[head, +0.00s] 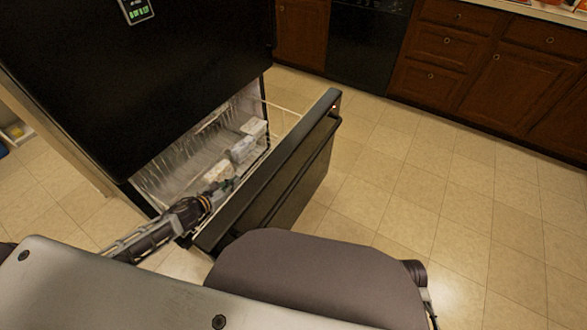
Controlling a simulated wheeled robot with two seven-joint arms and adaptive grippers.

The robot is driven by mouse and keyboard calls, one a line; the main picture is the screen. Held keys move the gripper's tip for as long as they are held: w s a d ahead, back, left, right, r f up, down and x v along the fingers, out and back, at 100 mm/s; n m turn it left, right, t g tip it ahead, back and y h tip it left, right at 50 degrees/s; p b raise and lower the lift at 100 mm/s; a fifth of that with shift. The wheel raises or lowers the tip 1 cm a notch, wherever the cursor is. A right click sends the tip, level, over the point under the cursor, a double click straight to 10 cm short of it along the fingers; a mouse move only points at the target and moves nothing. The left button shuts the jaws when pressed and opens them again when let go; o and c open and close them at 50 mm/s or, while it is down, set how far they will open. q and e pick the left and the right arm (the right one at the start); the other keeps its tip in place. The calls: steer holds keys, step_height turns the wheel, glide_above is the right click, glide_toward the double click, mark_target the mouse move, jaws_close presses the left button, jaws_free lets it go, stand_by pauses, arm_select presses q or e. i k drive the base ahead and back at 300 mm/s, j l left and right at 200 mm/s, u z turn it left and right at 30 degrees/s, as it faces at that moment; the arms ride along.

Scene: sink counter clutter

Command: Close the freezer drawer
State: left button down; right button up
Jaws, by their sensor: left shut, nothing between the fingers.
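The freezer drawer (288,172) is the lower black drawer of the fridge (150,80). It stands pulled out toward the right, with a gap between its front and the fridge body. White wire sides and several pale packages (243,149) show inside it. My left gripper (222,187) is shut and empty. It reaches in from the left over the near end of the open drawer, close behind the drawer front. I cannot tell if it touches the drawer. My right gripper is not in view; my own body hides the drawer's lower near corner.
Tiled floor (400,200) is clear to the right of the drawer. Brown wooden cabinets (440,50) and a black appliance (366,45) line the back. A wall edge (60,140) stands left of the fridge.

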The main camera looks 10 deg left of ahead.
mark_target(277, 192)
steer(key=k+j, duration=0.25)
steer(key=k, duration=0.2)
steer(key=k+j, duration=0.2)
steer(key=k, duration=0.25)
